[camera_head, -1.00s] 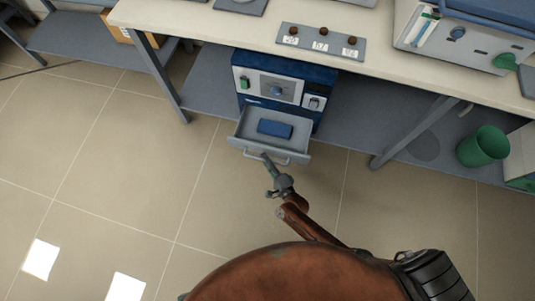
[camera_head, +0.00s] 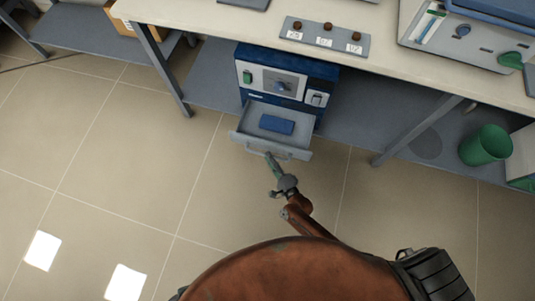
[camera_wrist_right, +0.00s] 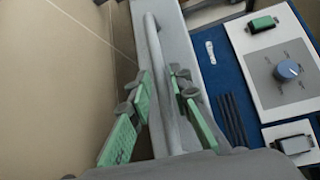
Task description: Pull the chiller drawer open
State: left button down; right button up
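The chiller (camera_head: 287,75) is a blue box with a pale front panel, standing on the shelf under the bench. Its grey drawer (camera_head: 246,126) is pulled out over the floor, with a blue block (camera_head: 277,124) inside. The drawer's bar handle (camera_wrist_right: 152,42) runs along its front. My right gripper (camera_head: 268,155) is at the handle. In the right wrist view, its green-padded fingers (camera_wrist_right: 160,78) stand on either side of the bar, apart, with small gaps seeming to show beside it. My left gripper is not in view.
Bench legs (camera_head: 160,65) stand left and right of the chiller. A green bin (camera_head: 486,145) is on the lower shelf (camera_head: 395,110) at the right. A panel with several knobs (camera_head: 325,38) lies on the bench top. The tiled floor (camera_head: 130,150) in front is clear.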

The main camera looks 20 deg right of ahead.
jog(key=v, duration=0.9)
jog(key=shift+s, duration=0.4)
jog(key=shift+s, duration=0.1)
